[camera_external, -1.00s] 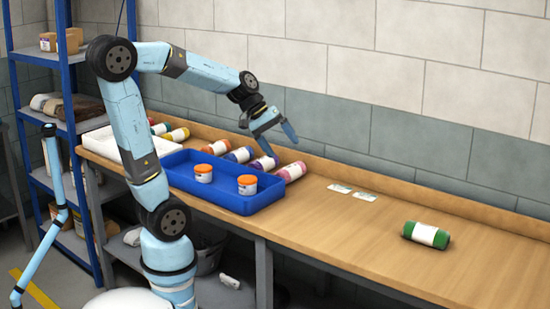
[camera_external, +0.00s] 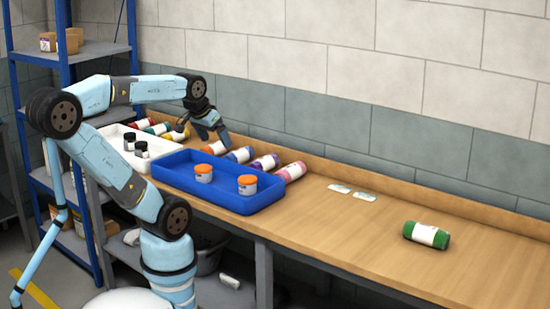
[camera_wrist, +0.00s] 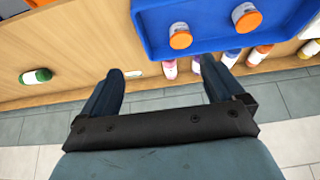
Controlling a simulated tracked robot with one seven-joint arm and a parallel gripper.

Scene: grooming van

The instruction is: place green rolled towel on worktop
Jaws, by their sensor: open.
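A green rolled towel (camera_external: 426,234) with a white band lies on its side on the wooden worktop (camera_external: 345,240), at the right. It also shows in the wrist view (camera_wrist: 36,76) at the left. My gripper (camera_external: 208,130) is open, with nothing seen between its fingers. It is above the back of the worktop, behind the blue tray, far to the left of the towel. In the wrist view my two fingers (camera_wrist: 160,82) are spread wide apart.
A blue tray (camera_external: 243,204) holds two orange-lidded jars. A white tray (camera_external: 118,157) with dark-lidded jars stands left of it. Several coloured rolls lie along the back wall. The worktop around the green roll is clear.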

